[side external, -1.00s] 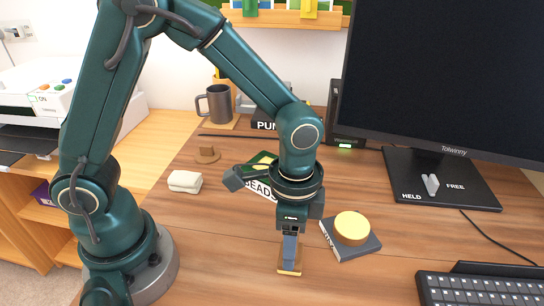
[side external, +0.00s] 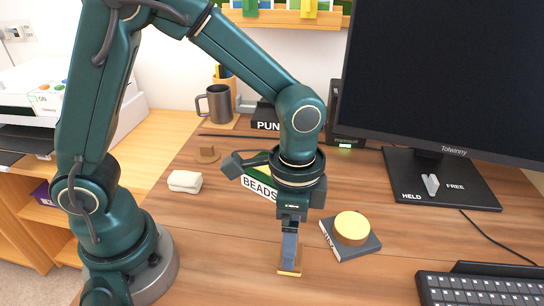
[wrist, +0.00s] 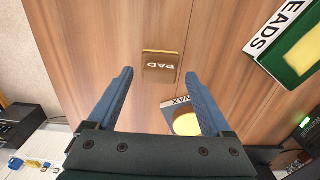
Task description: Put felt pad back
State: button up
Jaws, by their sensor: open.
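The felt pad (wrist: 160,66) is a small brown block lettered PAD, upside down in the wrist view, with a yellow strip along one edge. In the side view the pad (side external: 289,273) lies on the wooden desk under my gripper, partly hidden by the fingers. My gripper (side external: 290,257) points straight down over it. In the wrist view my gripper (wrist: 160,74) is open, with its blue fingers spread wide. The pad shows between and beyond the fingertips, apart from both, and the gripper holds nothing.
A dark WAX block (side external: 357,245) with a round yellow piece (side external: 352,228) sits just right of my gripper. The green BEADS box (side external: 259,187) lies behind it. A keyboard (side external: 480,290) and monitor stand (side external: 442,180) are at right. An off-white block (side external: 185,181) lies left.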

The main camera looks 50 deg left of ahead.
notch_tip(320, 180, up, 9)
jog(key=s+a+r+n+t, duration=0.2)
jog(key=s+a+n+t, duration=0.3)
jog(key=s+a+n, duration=0.2)
jog(key=a+n, duration=0.2)
jog(key=shift+a+t, duration=0.3)
